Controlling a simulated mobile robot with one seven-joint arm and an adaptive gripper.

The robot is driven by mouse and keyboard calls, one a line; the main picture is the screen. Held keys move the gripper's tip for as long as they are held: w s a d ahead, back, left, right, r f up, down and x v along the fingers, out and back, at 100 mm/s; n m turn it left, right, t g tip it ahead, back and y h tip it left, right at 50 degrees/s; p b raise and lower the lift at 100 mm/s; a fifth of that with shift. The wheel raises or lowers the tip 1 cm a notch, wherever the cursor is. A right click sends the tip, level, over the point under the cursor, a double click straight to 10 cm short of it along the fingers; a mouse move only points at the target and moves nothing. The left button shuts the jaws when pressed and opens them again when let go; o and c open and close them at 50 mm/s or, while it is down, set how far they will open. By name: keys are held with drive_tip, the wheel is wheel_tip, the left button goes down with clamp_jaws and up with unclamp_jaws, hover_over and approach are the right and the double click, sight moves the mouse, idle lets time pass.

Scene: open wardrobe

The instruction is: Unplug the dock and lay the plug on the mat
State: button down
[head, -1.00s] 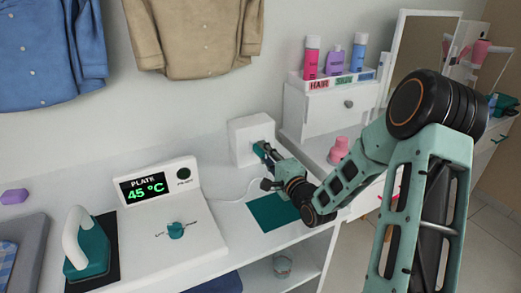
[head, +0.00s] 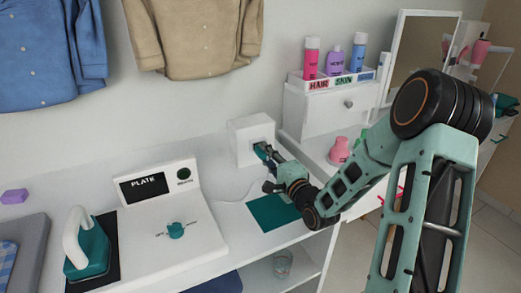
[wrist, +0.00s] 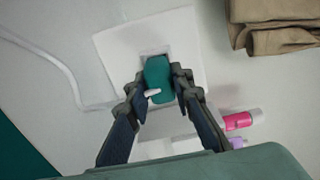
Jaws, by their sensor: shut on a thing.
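My gripper (head: 266,153) is shut on the teal plug (wrist: 159,78) in front of the white socket box (head: 240,138). In the wrist view my fingers (wrist: 158,85) press the plug from both sides. The plug still overlaps the recess of the socket box (wrist: 112,50) there; how far out it is, I cannot tell. The white dock (head: 200,246) stands on the counter with its PLATE display (head: 145,188) dark. The teal mat (head: 270,213) lies flat and empty below my gripper.
A white cord (wrist: 55,58) runs along the counter. An iron (head: 88,245) stands left of the dock. Shirts hang above.

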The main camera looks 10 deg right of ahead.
drive_tip(key=shift+s+d, duration=0.25)
drive_tip(key=shift+s, duration=0.45)
idle(0.4)
drive_tip(key=shift+v, duration=1.9)
